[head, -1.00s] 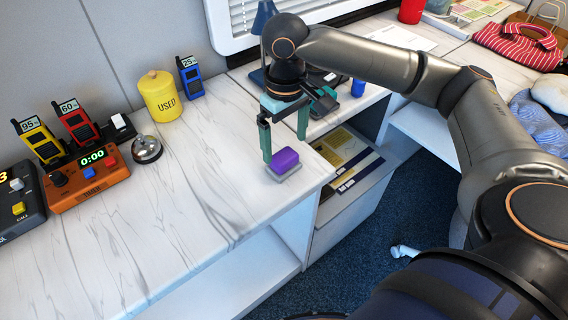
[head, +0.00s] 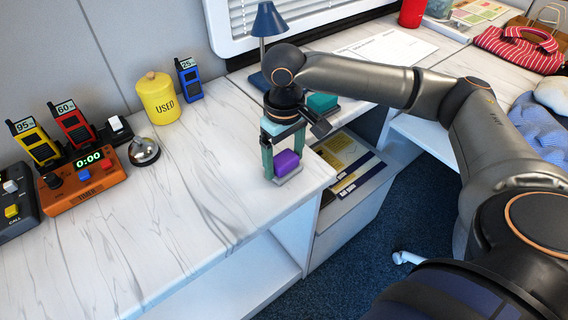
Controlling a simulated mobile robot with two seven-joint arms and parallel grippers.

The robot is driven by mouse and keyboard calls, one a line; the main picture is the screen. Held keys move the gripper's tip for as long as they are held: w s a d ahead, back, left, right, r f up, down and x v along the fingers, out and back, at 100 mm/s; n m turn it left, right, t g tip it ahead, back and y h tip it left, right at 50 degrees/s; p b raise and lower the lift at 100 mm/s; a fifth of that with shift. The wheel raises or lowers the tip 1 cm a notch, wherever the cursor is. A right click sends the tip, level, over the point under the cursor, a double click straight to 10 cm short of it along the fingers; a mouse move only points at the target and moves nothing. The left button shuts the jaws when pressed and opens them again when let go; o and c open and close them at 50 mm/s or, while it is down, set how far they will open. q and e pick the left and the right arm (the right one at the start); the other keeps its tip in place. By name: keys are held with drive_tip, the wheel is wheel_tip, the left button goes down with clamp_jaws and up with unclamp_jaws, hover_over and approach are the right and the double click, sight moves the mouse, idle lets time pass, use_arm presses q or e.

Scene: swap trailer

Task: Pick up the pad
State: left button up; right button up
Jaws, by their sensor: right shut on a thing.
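The purple pad (head: 287,161) sits over a small grey base (head: 288,178) near the right end of the marble-look counter. My right gripper (head: 284,166) points down over it, with one teal finger on each side of the pad. The fingers are shut on the pad. I cannot tell whether the pad is lifted clear of the grey base. My left gripper is not in view.
A yellow tin (head: 160,99) marked USED, a silver bell (head: 144,151), an orange timer (head: 84,187) and several radios stand to the left. A blue lamp (head: 269,22) stands behind. The counter's front middle is clear.

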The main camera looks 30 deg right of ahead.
sight(284, 158)
drive_tip(key=c, duration=0.4)
drive_tip(key=shift+r, duration=0.1)
drive_tip(key=shift+r+p, duration=0.3)
drive_tip(key=shift+r, duration=0.25)
wheel_tip(284, 158, up, 3)
drive_tip(key=shift+s+a+f+p, duration=0.1)
drive_tip(key=shift+f+p, duration=0.05)
drive_tip(key=shift+p, duration=0.45)
drive_tip(key=s+a+r+p, duration=0.4)
drive_tip(key=s+a+r, duration=0.2)
drive_tip(key=s+r, duration=0.3)
drive_tip(key=shift+s, duration=1.7)
